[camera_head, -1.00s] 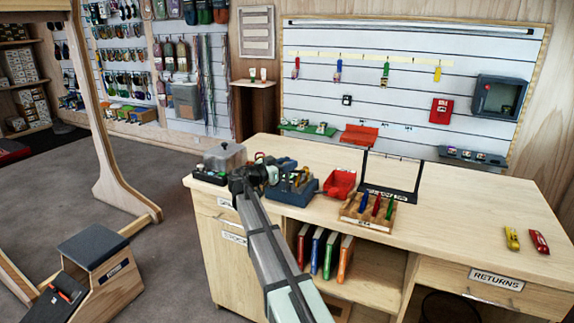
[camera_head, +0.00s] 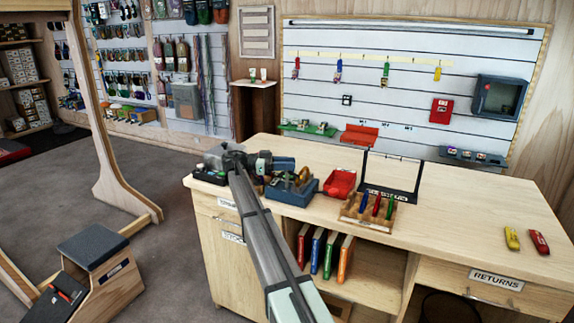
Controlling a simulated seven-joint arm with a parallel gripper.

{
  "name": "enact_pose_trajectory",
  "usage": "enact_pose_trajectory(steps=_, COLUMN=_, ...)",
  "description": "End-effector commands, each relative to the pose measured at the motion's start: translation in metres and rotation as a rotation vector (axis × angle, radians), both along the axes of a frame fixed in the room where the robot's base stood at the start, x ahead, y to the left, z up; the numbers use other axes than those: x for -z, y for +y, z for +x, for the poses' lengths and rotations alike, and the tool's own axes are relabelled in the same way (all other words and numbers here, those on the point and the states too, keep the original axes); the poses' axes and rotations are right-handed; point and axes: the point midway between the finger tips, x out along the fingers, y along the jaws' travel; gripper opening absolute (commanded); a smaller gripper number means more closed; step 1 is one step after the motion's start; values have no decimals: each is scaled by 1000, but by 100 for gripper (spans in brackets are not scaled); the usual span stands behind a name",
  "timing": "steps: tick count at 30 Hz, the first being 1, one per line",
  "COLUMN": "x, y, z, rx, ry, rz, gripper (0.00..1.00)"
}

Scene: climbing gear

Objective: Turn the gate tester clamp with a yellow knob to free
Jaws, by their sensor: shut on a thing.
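The gate tester (camera_head: 297,198) is a dark blue box near the left end of the workbench, with small metal and brass-coloured parts on top. My gripper (camera_head: 267,170) is at the left side of the tester, pointing right and down. It is shut on a part there, apparently the tester's clamp. My wrist and fingers cover most of that spot. The yellow knob cannot be made out clearly, and the clamp's angle cannot be read.
A grey box (camera_head: 215,157) and a black tray (camera_head: 209,176) stand left of my wrist. A red bin (camera_head: 341,184), a wooden rack (camera_head: 367,217) and a black frame (camera_head: 414,187) stand to the right. The bench's right half is mostly clear.

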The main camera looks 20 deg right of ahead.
Motion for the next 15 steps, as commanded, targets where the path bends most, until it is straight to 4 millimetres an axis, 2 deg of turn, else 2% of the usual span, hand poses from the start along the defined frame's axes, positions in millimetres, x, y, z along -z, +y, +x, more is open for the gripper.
enact_pose_trajectory(steps=15, x=0, y=-1, z=0, rx=37, ry=1, rz=0, gripper=0)
